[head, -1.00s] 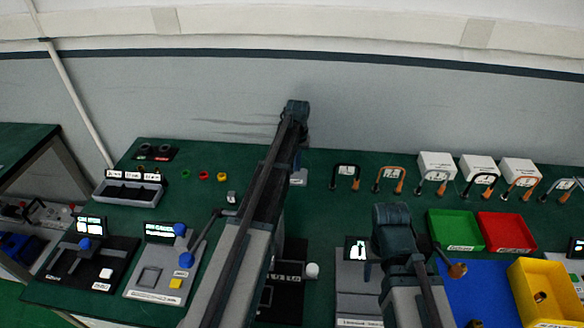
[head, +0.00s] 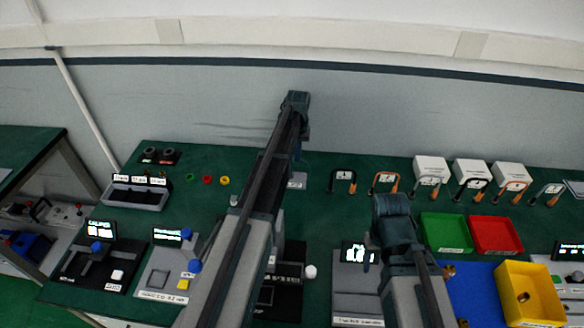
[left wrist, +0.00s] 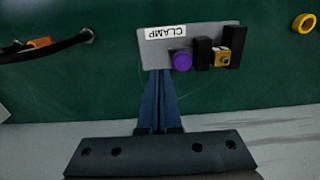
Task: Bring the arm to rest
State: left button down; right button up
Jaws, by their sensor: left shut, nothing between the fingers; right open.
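My left arm reaches up the middle of the head view, and its gripper (head: 298,152) hangs down from the arm's far end. In the left wrist view the fingers (left wrist: 160,78) are shut and empty. Their tips appear at the lower edge of a grey plate (left wrist: 155,51) labelled CLAMP; I cannot tell whether they touch it. This plate also shows in the head view (head: 297,181). It carries a purple knob (left wrist: 181,61) and a brass-coloured block (left wrist: 222,57). My right arm is at lower right in the head view; its gripper is hidden.
A green tray (head: 446,232), a red tray (head: 496,234) and a yellow bin (head: 530,292) stand at right. Several hooked tools and white boxes (head: 430,169) line the back. Devices with displays (head: 100,230) stand at left. The wall is behind the bench.

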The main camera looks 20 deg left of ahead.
pick_arm(q)
jog(key=shift+r+p, duration=0.35)
jog(key=shift+r, duration=0.35)
jog(key=s+d+m, duration=0.2)
jog(key=s+d, duration=0.5)
jog(key=s, duration=0.3)
jog(key=s+d+m, duration=0.2)
jog(key=s+d, duration=0.5)
jog(key=s, duration=0.4)
jog(key=s+d+m+y, duration=0.1)
jog(key=s+d+m, duration=0.1)
jog(key=s+d, duration=0.5)
jog(key=s, duration=0.4)
jog(key=shift+m, duration=0.3)
jog(key=shift+d, duration=0.1)
